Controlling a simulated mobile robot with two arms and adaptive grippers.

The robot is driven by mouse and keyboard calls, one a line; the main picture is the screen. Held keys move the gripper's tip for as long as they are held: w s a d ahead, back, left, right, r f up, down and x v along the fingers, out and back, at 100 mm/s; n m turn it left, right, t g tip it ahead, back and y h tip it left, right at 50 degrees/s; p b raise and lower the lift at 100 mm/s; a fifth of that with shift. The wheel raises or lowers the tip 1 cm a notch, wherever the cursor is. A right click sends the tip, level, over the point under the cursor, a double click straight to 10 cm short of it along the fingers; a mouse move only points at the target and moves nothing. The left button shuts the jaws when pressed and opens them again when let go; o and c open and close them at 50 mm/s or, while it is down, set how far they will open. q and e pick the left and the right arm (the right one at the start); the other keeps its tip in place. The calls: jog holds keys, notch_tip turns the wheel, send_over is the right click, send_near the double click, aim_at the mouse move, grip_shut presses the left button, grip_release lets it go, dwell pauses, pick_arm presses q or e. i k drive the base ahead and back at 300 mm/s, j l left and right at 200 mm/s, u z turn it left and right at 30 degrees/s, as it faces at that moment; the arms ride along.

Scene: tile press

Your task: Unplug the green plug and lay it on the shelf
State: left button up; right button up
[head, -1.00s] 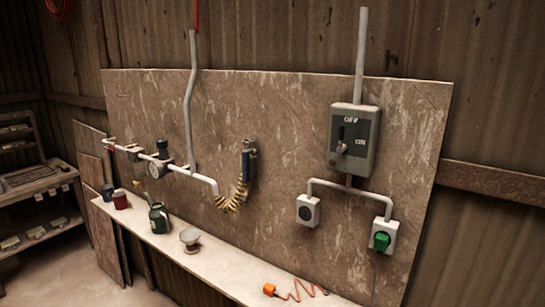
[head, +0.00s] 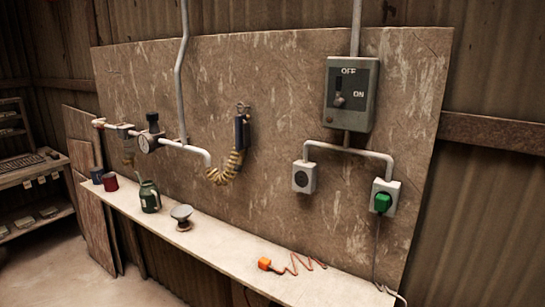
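The green plug (head: 382,202) sits in the right-hand white socket box (head: 391,186) on the wall board. A thin grey cord hangs from it past the right end of the shelf. The shelf (head: 330,284) is a long pale ledge along the foot of the board. Its right part is bare apart from an orange plug (head: 264,264) with a coiled red cord. Neither of my grippers shows in the head view.
A grey switch box (head: 350,92) marked OFF and ON hangs above the sockets; the left socket (head: 304,177) is empty.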

aim_at(383, 201)
jog(key=i+j, duration=0.1)
jog(key=j, duration=0.3)
jog(key=i+j, duration=0.15)
jog(key=j, duration=0.2)
jog(key=i+j, duration=0.1)
jog(key=j, duration=0.3)
jog(key=i+j, duration=0.15)
jog(key=j, duration=0.2)
jog(key=i+j, duration=0.1)
jog(key=j, duration=0.3)
jog(key=z, duration=1.2)
